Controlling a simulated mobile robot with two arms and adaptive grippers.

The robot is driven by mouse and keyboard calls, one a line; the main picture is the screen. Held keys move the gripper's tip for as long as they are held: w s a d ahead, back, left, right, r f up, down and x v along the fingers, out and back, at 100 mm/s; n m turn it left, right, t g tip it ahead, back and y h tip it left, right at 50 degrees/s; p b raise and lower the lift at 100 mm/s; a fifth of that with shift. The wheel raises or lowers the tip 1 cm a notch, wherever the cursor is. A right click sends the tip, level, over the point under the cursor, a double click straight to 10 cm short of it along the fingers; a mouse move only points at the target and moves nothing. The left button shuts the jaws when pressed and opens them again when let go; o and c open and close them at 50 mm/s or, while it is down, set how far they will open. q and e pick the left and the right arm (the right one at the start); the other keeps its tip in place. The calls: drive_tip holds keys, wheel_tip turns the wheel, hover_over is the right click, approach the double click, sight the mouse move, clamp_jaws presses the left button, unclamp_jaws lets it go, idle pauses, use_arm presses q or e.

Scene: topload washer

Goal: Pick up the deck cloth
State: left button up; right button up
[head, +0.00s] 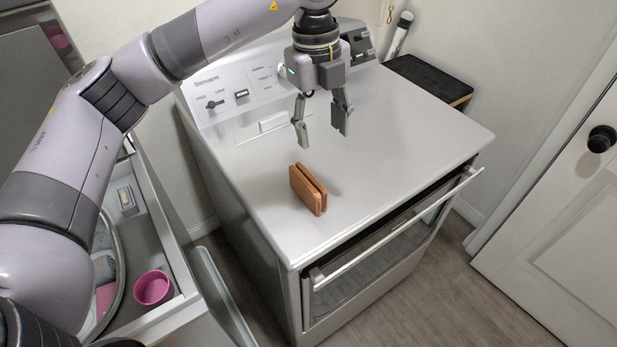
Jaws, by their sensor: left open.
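A small brown folded item (307,190) stands on edge on the white appliance top (400,130), near its front left. It is the only loose thing there; it looks like a folded cloth or wallet, and I cannot tell which. My left gripper (320,138) hangs above the appliance top, behind the brown item in the picture. Its two fingers point down, are spread apart, and hold nothing. The gripper is apart from the brown item. My right gripper is not in view.
The control panel (225,95) rises along the back of the appliance. A bar handle (400,228) juts from its front. At the lower left, an open compartment holds a pink cup (153,288). A black-topped stand (430,78) is behind right. The right part of the top is clear.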

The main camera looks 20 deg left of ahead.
sight(308, 178)
use_arm(q)
drive_tip(key=shift+n+y, duration=0.4)
drive_tip(key=shift+y, duration=0.1)
drive_tip(key=f+p, duration=0.1)
drive_tip(key=f, duration=0.2)
drive_tip(key=a+f+p, duration=0.1)
drive_tip(key=f, duration=0.3)
drive_tip(key=a+f+p, duration=0.1)
drive_tip(key=f, duration=0.2)
drive_tip(key=shift+w+a+f, duration=0.2)
drive_tip(key=shift+w+f, duration=0.1)
drive_tip(key=shift+f, duration=0.1)
wheel_tip(308, 178, down, 5)
drive_tip(key=p, duration=0.3)
drive_tip(key=shift+f, duration=0.25)
drive_tip(key=shift+c, duration=0.4)
drive_tip(key=c, duration=1.1)
